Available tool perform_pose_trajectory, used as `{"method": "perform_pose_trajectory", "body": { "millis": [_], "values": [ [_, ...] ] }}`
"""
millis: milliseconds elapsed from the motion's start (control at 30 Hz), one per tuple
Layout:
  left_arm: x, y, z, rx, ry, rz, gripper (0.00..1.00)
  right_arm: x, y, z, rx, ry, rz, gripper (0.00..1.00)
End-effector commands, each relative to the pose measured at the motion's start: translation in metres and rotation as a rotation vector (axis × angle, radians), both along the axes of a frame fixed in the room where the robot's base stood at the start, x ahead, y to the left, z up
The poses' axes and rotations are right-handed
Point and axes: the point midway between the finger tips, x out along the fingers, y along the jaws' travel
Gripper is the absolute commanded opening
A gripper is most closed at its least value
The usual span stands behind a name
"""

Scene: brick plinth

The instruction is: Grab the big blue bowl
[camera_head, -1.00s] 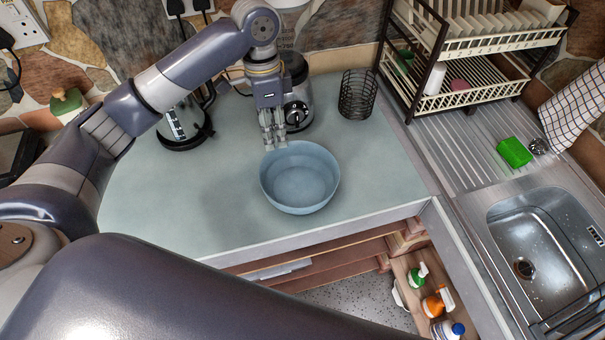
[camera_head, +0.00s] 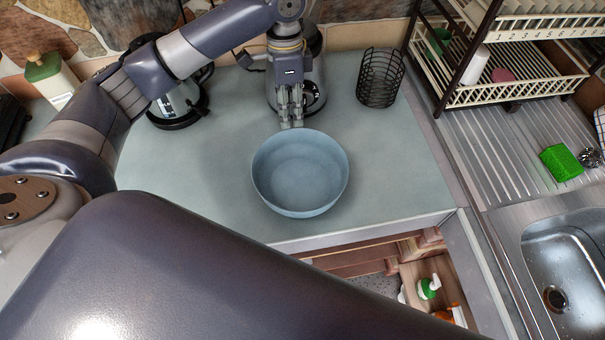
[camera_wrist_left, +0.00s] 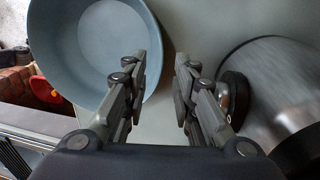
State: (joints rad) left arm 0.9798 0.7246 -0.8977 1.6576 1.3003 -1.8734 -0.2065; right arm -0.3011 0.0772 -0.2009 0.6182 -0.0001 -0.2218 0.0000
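The big blue bowl (camera_head: 300,172) stands upright on the pale green counter, near its front edge. My left gripper (camera_head: 291,122) points down at the bowl's far rim in the head view. In the left wrist view the bowl (camera_wrist_left: 90,45) is at upper left. The left gripper (camera_wrist_left: 162,62) is open there, with one finger over the bowl's side and the other over the counter side. The rim shows in the gap between them. I cannot tell whether the fingers touch it. My right gripper is not in view.
A metal appliance (camera_head: 315,75) stands close behind the left gripper, and a kettle (camera_head: 178,105) is to its left. A black wire basket (camera_head: 380,78) is at the back right. A dish rack (camera_head: 520,90) and sink (camera_head: 570,265) are further right. An open drawer (camera_head: 430,270) lies below the counter.

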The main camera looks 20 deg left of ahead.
Motion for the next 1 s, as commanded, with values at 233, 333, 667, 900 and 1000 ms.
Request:
{"method": "perform_pose_trajectory", "body": {
  "millis": [233,333,667,900,1000],
  "values": [
    [-0.003,-0.002,-0.026,0.000,0.000,0.000,0.26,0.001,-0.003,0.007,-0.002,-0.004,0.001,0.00],
    [-0.004,-0.003,-0.033,0.000,0.001,0.000,0.26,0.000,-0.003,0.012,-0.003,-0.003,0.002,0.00],
    [-0.008,-0.008,-0.076,0.000,-0.001,-0.001,0.26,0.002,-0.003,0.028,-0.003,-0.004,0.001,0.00],
    [-0.008,-0.008,-0.080,-0.001,-0.002,-0.002,0.26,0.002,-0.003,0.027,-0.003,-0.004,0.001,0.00],
    [-0.008,-0.008,-0.079,0.000,-0.002,-0.002,0.08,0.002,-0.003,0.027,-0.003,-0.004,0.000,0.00]
  ]
}}
